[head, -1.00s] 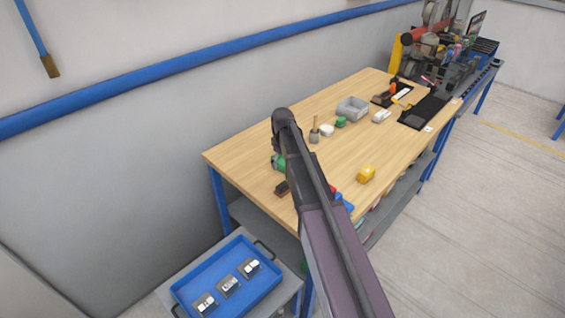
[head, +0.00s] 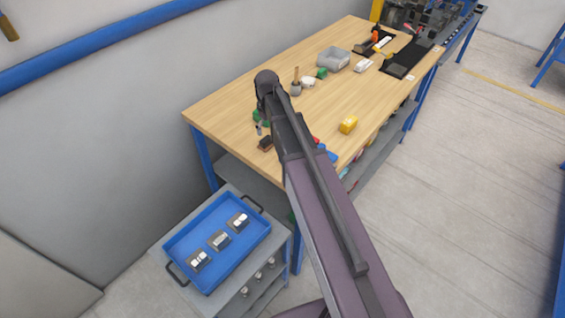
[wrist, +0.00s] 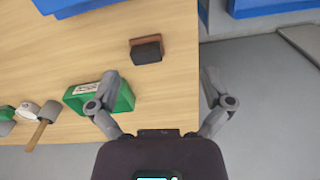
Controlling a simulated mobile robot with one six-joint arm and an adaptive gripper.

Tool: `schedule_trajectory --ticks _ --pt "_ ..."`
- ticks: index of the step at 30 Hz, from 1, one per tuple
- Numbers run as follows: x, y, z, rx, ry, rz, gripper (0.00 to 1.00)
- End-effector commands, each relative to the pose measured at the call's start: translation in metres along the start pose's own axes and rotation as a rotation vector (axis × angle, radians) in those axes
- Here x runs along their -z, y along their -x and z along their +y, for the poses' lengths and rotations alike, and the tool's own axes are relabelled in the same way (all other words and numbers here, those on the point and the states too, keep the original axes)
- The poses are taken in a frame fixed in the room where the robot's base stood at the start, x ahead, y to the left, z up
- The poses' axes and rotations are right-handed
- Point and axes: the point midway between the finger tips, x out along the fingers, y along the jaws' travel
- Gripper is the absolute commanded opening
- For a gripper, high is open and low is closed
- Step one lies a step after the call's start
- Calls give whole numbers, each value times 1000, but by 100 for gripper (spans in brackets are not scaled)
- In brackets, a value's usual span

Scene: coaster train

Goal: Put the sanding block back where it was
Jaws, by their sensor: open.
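The sanding block, a small dark block with a brown layer (wrist: 146,50), lies on the wooden bench near its edge. In the head view it shows as a small dark brown block (head: 265,143) near the bench's near left corner. My gripper (wrist: 160,80) is open and empty in the wrist view. The block is ahead of the fingertips in that picture, between their lines and nearer the left finger, not touched. In the head view my arm covers most of the gripper; only a grey finger (head: 259,129) shows beside the block.
A green box with a label (wrist: 98,97) is close by the left finger. A blue object (wrist: 62,6) lies farther off.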

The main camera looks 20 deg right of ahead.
Motion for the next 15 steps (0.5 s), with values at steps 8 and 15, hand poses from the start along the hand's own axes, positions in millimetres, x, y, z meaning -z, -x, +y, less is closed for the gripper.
schedule_trajectory --ticks 8,15 --pt "-98 0 -45 1 -222 -1 100" --pt "-153 0 -70 1 -378 -2 100"
